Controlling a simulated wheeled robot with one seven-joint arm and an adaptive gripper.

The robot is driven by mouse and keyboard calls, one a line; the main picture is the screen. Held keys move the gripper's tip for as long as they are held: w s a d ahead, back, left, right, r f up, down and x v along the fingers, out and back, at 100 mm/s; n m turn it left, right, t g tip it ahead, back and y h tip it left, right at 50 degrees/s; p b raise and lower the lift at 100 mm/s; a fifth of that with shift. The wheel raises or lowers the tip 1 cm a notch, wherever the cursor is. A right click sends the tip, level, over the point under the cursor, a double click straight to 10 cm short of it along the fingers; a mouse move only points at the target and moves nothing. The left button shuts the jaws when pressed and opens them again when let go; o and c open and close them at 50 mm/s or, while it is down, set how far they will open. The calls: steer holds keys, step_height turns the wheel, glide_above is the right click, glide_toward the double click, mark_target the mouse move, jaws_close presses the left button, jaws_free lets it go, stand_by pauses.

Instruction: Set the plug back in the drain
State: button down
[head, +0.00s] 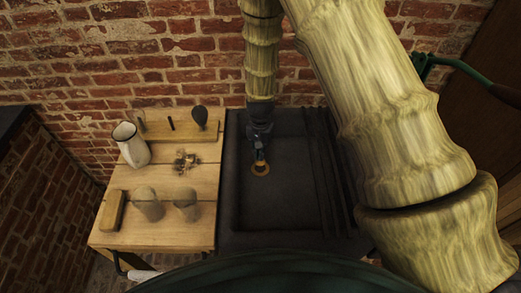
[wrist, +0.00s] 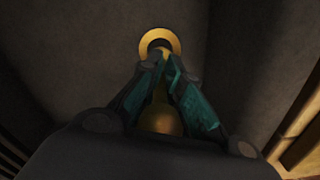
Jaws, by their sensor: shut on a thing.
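The drain (wrist: 174,39) is a brass ring with a dark opening, set in the floor of the dark sink (head: 290,205); it also shows in the head view (head: 261,174). My gripper (wrist: 161,60) points at the drain, with its fingertips overlapping the ring's near edge in the wrist view. A rounded brass piece (wrist: 161,119), which looks like the plug, sits between the teal fingers, and they are shut on it. I cannot tell the height of the fingertips above the drain. In the head view my gripper (head: 259,157) is over the sink's left part.
A wooden table (head: 165,235) adjoins the sink on the left. It holds a white jug (head: 131,146), two glass jars (head: 148,204), small loose parts (head: 186,160) and a wooden block (head: 111,211). A brick wall (head: 150,60) stands behind. The sink's middle is clear.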

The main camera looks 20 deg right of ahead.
steer(key=shift+f+b, duration=0.8)
steer(key=shift+f, duration=0.9)
steer(key=c, duration=1.5)
jaws_free()
step_height(320, 180, up, 12)
steer(key=shift+f, duration=0.1)
